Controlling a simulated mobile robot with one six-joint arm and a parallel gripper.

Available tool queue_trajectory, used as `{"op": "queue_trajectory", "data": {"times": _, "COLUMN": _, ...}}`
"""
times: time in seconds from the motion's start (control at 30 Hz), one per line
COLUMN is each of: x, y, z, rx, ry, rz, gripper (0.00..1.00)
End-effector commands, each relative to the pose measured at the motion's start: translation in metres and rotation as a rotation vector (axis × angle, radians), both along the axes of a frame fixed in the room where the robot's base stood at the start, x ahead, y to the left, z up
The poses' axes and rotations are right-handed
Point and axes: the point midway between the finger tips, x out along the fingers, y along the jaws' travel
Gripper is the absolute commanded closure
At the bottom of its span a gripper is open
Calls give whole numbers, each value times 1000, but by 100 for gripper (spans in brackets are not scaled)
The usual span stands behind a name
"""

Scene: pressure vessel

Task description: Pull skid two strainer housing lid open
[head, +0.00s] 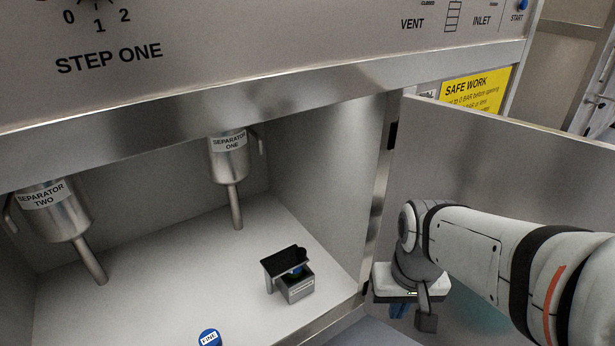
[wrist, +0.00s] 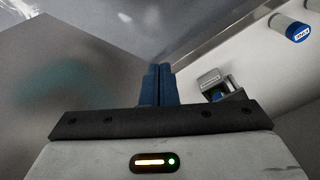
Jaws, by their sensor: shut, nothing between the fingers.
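A small grey box with a dark lid (head: 286,262) stands on the cabinet floor; it may be the strainer housing, but its label is too small to read. The lid looks raised, with something blue beneath it. The box also shows in the wrist view (wrist: 211,80), right of my fingers. My gripper (head: 399,311) is outside the cabinet, right of the box and apart from it, near the open door. In the wrist view its blue fingers (wrist: 157,84) are together and empty. No skid two label is readable.
Separator one (head: 229,158) and separator two (head: 58,212) hang inside the cabinet with pipes below. The open door (head: 500,170) is at right, behind my arm. The cabinet floor (head: 180,270) is mostly clear.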

Motion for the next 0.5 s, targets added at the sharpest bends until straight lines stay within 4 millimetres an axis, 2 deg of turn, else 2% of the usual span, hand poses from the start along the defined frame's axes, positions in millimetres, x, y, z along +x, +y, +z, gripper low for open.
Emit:
{"op": "queue_trajectory", "data": {"times": 0.07, "x": 10, "y": 4, "z": 1, "rx": 8, "ry": -13, "rz": 10, "gripper": 100}}
{"op": "queue_trajectory", "data": {"times": 0.17, "x": 37, "y": 21, "z": 2, "rx": 30, "ry": -52, "rz": 41, "gripper": 100}}
{"op": "queue_trajectory", "data": {"times": 0.33, "x": 114, "y": 58, "z": -6, "rx": 81, "ry": -177, "rz": 86, "gripper": 100}}
{"op": "queue_trajectory", "data": {"times": 0.5, "x": 189, "y": 101, "z": -26, "rx": 109, "ry": -321, "rz": 112, "gripper": 100}}
